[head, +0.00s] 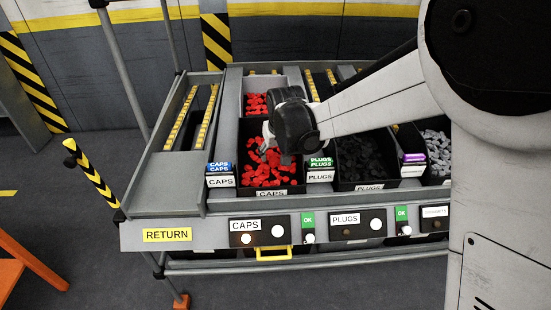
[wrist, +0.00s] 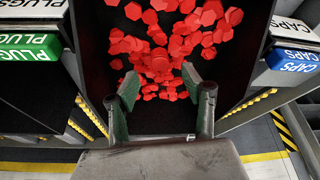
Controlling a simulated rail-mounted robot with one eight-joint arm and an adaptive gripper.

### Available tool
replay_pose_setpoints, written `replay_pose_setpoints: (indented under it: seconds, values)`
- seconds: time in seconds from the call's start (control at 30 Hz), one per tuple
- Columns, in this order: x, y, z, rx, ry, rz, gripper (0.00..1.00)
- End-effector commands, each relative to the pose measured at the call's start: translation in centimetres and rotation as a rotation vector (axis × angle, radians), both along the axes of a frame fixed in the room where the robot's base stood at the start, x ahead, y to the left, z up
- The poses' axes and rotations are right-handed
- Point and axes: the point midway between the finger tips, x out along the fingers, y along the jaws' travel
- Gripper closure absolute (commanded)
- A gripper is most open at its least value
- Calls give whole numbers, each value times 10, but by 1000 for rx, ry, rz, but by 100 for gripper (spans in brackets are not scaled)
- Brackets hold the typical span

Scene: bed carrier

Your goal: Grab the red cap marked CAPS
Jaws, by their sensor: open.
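Many small red caps (head: 262,168) lie in a loose pile in the black bin labelled CAPS (head: 287,188). In the wrist view the red caps (wrist: 160,55) fill the upper middle of the bin, and bare dark floor shows below them. My gripper (head: 285,157) is over this bin in the head view, pointing down, and its arm hides part of the pile. In the wrist view my gripper (wrist: 157,82) is open, its two fingers apart with red caps showing beyond and between the tips. Nothing is held. The gap between fingertips and caps is hard to judge.
A second bin with red caps (head: 255,103) stands behind. To the right are a bin of black plugs (head: 362,160) and a bin of grey parts (head: 437,150). Label stacks (head: 320,168) stand between bins. An empty RETURN lane (head: 165,185) runs along the left.

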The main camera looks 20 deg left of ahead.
Motion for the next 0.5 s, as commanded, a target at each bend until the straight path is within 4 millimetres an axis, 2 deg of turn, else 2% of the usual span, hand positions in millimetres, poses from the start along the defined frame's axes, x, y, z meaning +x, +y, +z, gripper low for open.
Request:
replay_pose_setpoints:
  seconds: [0.3, 0.5]
  values:
    - [13, 9, -35, 0, 0, 0, 56]
    - [15, 10, -40, 0, 0, 0, 56]
